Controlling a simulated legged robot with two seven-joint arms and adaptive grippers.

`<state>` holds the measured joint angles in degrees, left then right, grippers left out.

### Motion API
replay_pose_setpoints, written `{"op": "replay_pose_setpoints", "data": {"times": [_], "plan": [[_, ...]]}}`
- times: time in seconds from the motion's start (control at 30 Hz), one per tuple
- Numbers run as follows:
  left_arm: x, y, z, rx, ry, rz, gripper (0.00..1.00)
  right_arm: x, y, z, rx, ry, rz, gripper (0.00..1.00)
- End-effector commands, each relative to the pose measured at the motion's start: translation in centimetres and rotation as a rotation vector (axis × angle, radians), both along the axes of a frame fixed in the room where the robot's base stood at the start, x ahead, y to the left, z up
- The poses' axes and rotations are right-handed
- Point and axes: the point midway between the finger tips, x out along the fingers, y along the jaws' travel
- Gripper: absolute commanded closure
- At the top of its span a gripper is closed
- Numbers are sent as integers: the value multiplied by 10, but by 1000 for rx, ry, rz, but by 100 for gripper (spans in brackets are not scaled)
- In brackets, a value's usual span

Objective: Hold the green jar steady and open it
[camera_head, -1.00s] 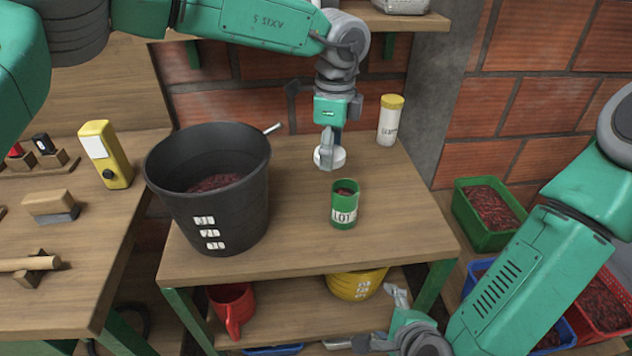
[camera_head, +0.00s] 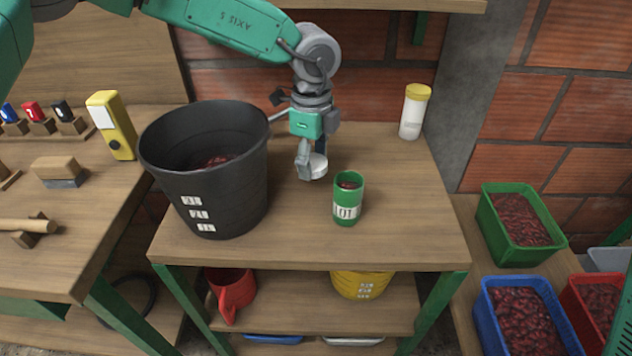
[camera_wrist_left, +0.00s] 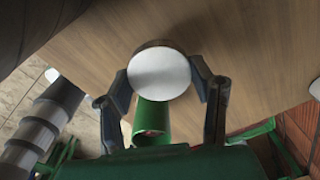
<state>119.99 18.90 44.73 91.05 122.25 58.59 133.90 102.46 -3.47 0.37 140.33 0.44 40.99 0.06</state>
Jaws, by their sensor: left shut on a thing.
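The green jar (camera_head: 348,206) stands upright on the wooden workbench in the head view, with a white label. Its top is open and dark red contents show inside. It also shows partly in the left wrist view (camera_wrist_left: 152,118). My left gripper (camera_head: 310,170) is shut on a round white lid (camera_head: 319,167), to the left of the jar and apart from it. In the left wrist view the lid (camera_wrist_left: 159,75) sits between the two fingers, above the tabletop. My right gripper is in neither view now.
A large black bucket (camera_head: 235,200) with red contents stands left of the gripper. A white bottle with a yellow cap (camera_head: 413,112) stands at the back right. Bare tabletop (camera_head: 410,215) lies right of the jar. Crates of red fruit, one green (camera_head: 500,240), are at right.

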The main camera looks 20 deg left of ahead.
Motion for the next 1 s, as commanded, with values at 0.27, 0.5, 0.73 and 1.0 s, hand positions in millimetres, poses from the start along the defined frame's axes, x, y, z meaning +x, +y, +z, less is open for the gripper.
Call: {"op": "replay_pose_setpoints", "data": {"times": [0.27,0.5,0.73,1.0], "plan": [[0,-1,-38,2,1,1,86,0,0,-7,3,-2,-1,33],[0,-3,-67,5,0,0,86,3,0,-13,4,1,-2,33],[0,-1,-67,3,0,1,86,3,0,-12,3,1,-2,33],[0,0,-69,3,1,1,30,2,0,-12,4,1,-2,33]]}}
